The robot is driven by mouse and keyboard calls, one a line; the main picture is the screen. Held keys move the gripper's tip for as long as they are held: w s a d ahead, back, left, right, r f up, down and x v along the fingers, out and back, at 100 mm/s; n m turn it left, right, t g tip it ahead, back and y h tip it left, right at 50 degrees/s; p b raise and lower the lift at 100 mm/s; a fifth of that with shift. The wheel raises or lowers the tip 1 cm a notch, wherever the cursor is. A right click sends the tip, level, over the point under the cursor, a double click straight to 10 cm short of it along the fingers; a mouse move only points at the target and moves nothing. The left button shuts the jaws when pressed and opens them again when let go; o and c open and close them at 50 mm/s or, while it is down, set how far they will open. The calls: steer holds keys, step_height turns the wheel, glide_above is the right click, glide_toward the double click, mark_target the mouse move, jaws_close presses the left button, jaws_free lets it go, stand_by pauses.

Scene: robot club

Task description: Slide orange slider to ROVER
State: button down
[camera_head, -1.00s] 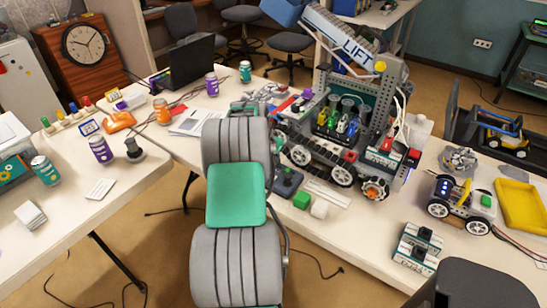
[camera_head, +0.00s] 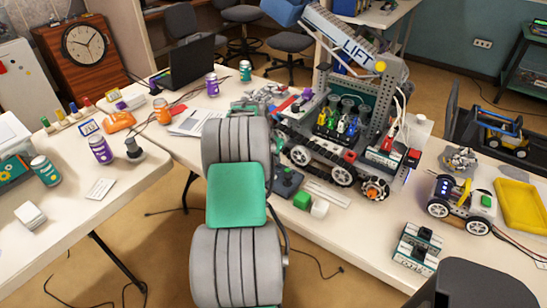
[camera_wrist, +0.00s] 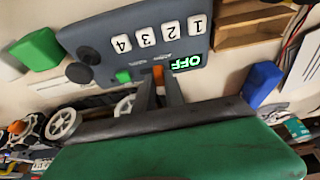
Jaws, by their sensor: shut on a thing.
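A dark grey control panel (camera_wrist: 185,45) fills the upper middle of the wrist view, seen upside down. It has white keys numbered 1 to 4, a black knob, a green button (camera_wrist: 123,76) and a lit green display reading OFF (camera_wrist: 183,63). The orange slider (camera_wrist: 158,71) sits at the panel's edge, between the fingertips of my gripper (camera_wrist: 160,83), which is shut on it. Small labels beside the slider are too small to read; I cannot make out ROVER. In the head view, part of the panel (camera_head: 287,180) shows beside my arm, which hides my gripper and the slider.
A green block (camera_wrist: 37,48) and a blue block (camera_wrist: 262,84) lie beside the panel. A tracked LIFT robot (camera_head: 350,110) stands behind it on the table, and a small wheeled rover (camera_head: 462,203) to the right. A yellow tray (camera_head: 522,205) is at the far right.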

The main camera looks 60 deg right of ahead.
steer(key=s, duration=0.2)
steer(key=shift+s+a+b, duration=0.2)
steer(key=shift+s+b, duration=0.1)
steer(key=shift+b, duration=0.05)
steer(key=c, duration=1.4)
jaws_free()
steer(key=shift+s, duration=0.1)
steer(key=shift+w+a+r, duration=0.1)
steer(key=shift+w+r, duration=0.1)
steer(key=shift+r, duration=0.2)
steer(key=v, duration=0.7)
steer(key=shift+a, duration=0.1)
